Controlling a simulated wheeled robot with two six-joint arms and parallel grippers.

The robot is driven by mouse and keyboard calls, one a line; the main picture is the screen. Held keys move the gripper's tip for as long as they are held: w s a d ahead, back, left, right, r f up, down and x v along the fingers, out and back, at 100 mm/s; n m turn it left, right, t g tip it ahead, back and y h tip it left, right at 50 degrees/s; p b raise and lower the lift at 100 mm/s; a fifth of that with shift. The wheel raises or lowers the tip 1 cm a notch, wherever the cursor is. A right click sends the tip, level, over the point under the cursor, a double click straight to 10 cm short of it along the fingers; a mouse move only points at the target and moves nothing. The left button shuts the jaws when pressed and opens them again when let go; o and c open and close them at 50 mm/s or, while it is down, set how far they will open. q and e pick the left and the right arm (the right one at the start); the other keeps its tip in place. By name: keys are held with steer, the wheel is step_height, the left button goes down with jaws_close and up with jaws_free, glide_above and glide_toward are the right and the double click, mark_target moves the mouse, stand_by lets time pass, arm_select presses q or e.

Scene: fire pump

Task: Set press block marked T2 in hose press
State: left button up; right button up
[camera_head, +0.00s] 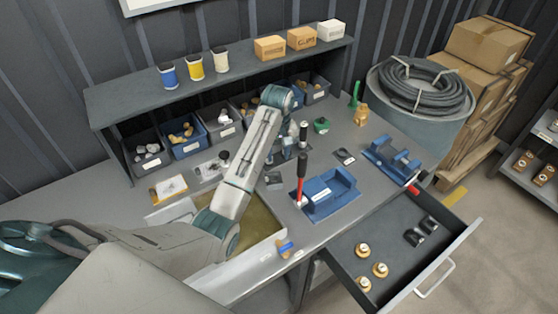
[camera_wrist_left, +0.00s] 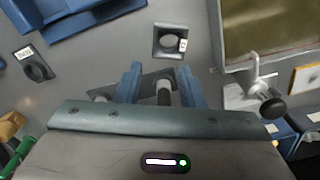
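The blue hose press (camera_head: 325,200) with its red-handled lever (camera_head: 301,166) stands near the table's front edge; part of it shows in the left wrist view (camera_wrist_left: 75,18). One dark block (camera_head: 273,180) lies left of the press and also shows in the left wrist view (camera_wrist_left: 168,42). Another dark block (camera_head: 345,156) lies behind the press, also in the left wrist view (camera_wrist_left: 35,68). Their labels are too small to read surely. My left gripper (camera_wrist_left: 160,85) is open, pointing down, its fingers either side of a grey knob (camera_wrist_left: 164,92) with gaps. My right gripper is out of view.
A blue vise-like fixture (camera_head: 392,157) stands to the right. The open drawer (camera_head: 462,243) holds brass-coloured fittings (camera_head: 380,269) and dark blocks (camera_head: 413,237). A shallow tray (camera_head: 250,270) lies left of the press.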

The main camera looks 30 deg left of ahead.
arm_select(q)
glide_above(280, 177)
step_height(280, 177, down, 4)
steer(key=shift+s+a+f, duration=0.15)
steer(key=shift+a+f, duration=0.05)
steer(key=shift+f, duration=0.3)
steer(key=f+p, duration=0.1)
steer(key=f, duration=0.2)
steer(key=f+p, duration=0.1)
steer(key=shift+d+f+p, duration=0.3)
steer(key=shift+f, duration=0.4)
steer(key=shift+w+r, duration=0.1)
steer(key=shift+w, duration=0.1)
jaws_close()
